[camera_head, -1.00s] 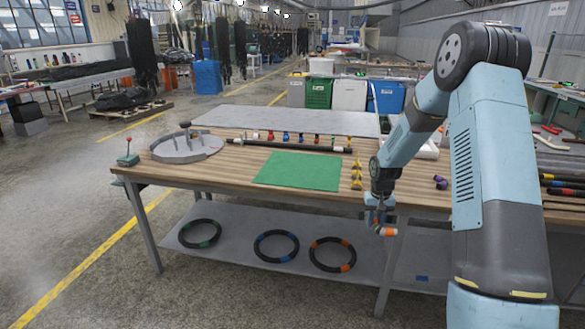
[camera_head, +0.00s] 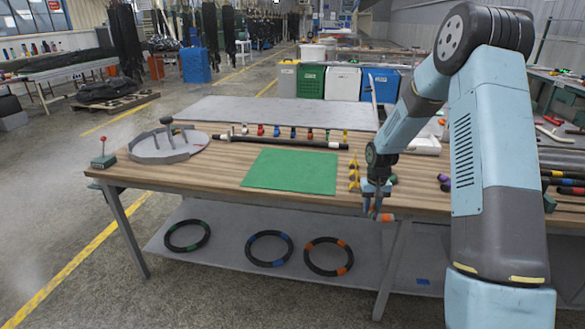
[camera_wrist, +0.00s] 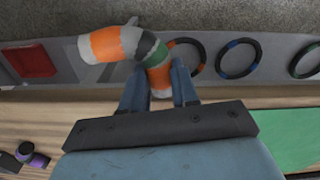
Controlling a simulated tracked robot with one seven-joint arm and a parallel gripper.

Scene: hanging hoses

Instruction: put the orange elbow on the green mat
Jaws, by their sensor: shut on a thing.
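The orange elbow (camera_wrist: 108,44) has orange, white and dark green bands. It is held between the two fingers of my gripper (camera_wrist: 160,85) in the wrist view, and my gripper is shut on it. In the head view the elbow (camera_head: 386,217) shows small at the tip of my gripper (camera_head: 375,203), near the front edge of the wooden table. The green mat (camera_head: 292,172) lies flat on the table, left of my gripper. Its corner also shows at the right of the wrist view (camera_wrist: 290,140).
Yellow fittings (camera_head: 354,175) stand between the mat and my arm. A black bar (camera_head: 280,141) with small coloured fittings lies behind the mat. A grey round fixture (camera_head: 168,145) is at the table's left. Hose rings (camera_head: 328,256) lie on the lower shelf. The mat is clear.

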